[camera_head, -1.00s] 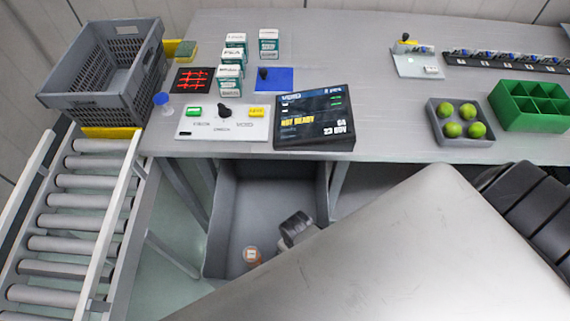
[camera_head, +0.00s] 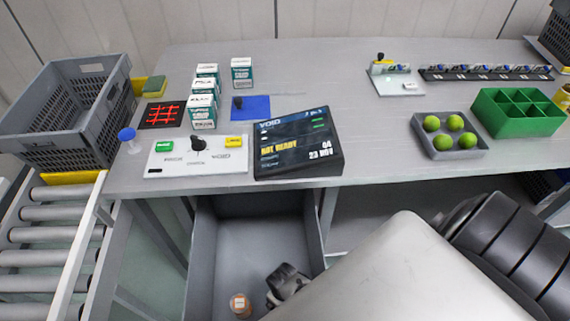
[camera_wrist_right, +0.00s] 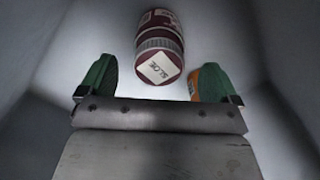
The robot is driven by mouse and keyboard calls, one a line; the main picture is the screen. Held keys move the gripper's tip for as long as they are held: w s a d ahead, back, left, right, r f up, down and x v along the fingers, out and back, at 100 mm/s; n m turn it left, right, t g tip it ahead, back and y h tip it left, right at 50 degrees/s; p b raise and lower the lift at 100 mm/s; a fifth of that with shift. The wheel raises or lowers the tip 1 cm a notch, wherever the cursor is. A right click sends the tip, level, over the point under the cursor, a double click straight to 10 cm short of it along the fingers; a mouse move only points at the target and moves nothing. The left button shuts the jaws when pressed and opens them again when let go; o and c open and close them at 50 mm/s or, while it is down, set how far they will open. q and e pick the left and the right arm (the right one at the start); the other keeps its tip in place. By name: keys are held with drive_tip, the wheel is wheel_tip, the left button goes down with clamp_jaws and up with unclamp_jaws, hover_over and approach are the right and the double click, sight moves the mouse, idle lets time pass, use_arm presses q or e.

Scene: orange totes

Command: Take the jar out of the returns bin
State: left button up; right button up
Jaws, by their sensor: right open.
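The jar (camera_head: 240,305) lies in the grey returns bin (camera_head: 255,235) under the table. In the right wrist view the jar (camera_wrist_right: 160,45) is dark red with a ribbed grey band and a pale end label reading SLOE. My right gripper (camera_wrist_right: 160,85) is open, with green-padded fingers to either side and the jar slightly beyond their tips. It looks empty. In the head view my right gripper (camera_head: 287,285) is down in the bin, just right of the jar. My left gripper is not in view.
A small orange thing (camera_wrist_right: 195,82) shows by the right-hand finger. The bin's walls enclose the gripper closely. Above stands the table with a control panel (camera_head: 197,155), a screen (camera_head: 297,143), several boxes and a green divided tray (camera_head: 517,112). A grey crate (camera_head: 70,110) stands at left.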

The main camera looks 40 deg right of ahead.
wheel_tip(320, 180, down, 4)
drive_tip(key=shift+r+b, duration=0.2)
drive_tip(key=shift+b, duration=0.4)
drive_tip(key=shift+r, duration=0.1)
drive_tip(key=c, duration=1.2)
drive_tip(key=shift+c, duration=0.2)
